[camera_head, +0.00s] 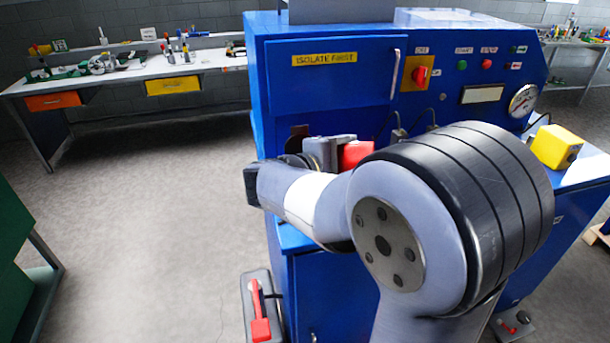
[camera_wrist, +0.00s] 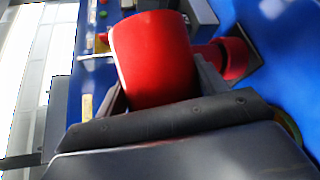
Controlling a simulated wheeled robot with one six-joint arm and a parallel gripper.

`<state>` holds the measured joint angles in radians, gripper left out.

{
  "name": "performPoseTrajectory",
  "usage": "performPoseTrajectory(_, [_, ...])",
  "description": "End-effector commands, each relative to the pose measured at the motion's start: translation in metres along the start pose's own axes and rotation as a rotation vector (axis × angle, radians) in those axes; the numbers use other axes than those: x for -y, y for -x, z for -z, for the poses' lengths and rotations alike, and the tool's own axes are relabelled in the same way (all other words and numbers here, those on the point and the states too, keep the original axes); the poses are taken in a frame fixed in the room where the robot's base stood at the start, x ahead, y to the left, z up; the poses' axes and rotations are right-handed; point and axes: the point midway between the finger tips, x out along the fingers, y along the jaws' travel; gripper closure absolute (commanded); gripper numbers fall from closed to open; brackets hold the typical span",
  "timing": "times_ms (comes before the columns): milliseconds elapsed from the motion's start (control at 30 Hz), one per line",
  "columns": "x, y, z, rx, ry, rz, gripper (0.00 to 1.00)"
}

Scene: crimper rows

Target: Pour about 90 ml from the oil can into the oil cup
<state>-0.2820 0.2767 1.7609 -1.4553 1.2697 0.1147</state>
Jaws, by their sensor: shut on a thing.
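My gripper (camera_wrist: 160,88) is shut on a red can, which I take for the oil can (camera_wrist: 152,50). The can fills the upper middle of the wrist view between the two fingers. In the head view only a small red part of the can (camera_head: 357,154) shows, above the blue bench and partly behind my arm. The wrist view is rolled to one side and the can looks tilted; its exact angle and any flow of oil cannot be seen. I cannot make out the oil cup in either view; my arm covers much of the bench top.
The blue machine's panel carries a red switch (camera_head: 421,76) and a gauge (camera_head: 523,101). A yellow block (camera_head: 556,147) stands right of my arm. A red round part (camera_wrist: 235,58) is beside the can in the wrist view. Open floor lies left.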

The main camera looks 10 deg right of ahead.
Motion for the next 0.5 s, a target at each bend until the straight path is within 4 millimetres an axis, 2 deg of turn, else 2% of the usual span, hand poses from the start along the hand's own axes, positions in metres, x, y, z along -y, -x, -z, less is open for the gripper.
performPoseTrajectory(500, [-0.0032, 0.0014, 0.0003, 0.011, 0.027, -0.016, 0.63])
